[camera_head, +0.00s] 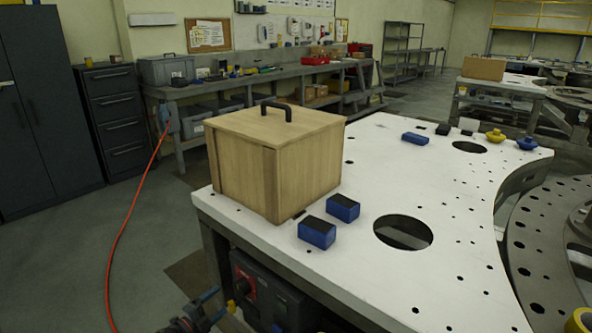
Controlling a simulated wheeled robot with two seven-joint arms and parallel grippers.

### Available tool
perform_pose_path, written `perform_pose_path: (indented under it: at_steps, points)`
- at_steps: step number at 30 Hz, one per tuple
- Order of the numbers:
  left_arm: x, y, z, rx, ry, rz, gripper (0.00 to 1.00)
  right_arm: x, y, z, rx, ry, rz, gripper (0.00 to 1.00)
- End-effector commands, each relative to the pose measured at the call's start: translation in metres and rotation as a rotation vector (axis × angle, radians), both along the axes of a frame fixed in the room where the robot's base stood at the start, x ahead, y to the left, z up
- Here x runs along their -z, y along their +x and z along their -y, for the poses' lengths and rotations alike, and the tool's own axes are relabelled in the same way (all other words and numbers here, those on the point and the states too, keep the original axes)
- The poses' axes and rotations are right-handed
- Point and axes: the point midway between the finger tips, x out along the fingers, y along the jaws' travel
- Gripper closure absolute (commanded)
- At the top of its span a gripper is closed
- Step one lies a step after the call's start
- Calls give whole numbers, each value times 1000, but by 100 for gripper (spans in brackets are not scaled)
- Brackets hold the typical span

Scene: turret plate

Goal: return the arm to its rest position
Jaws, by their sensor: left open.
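My left gripper (219,303) shows at the bottom of the head view, low in front of the white plate table (395,185) and apart from it. Its fingers are open, and I see nothing between them. The rest of the left arm is mostly cut off by the lower edge. My right gripper is not in view.
A wooden box (278,160) with a black handle stands on the table's left end. Two blue blocks with dark tops (317,232) sit beside it, near a round hole. A dark unit with a red switch (246,287) is under the table edge, close to my left gripper. An orange cable (122,228) crosses the open floor at left.

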Motion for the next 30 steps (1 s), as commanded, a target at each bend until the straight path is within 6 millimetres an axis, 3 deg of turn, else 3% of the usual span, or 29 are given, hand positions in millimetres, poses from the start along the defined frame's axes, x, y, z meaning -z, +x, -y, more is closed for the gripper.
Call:
perform_pose_path:
  at_steps: [4,8,13,17,23,26,30]
  points:
    - [14,14,-29,-180,-10,-103,26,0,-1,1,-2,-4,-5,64]
    - [13,21,-48,-353,-41,-192,26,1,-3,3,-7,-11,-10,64]
    - [-3,20,-64,-563,-105,-301,26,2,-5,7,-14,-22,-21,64]
    - [-21,12,-63,-705,-177,-390,26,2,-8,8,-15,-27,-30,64]
    - [-36,-30,-38,-891,-299,-577,26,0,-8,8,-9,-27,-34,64]
    - [-37,-67,-16,-969,-359,-701,26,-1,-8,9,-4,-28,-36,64]
    - [-38,-137,24,-1052,-434,-910,26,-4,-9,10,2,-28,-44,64]
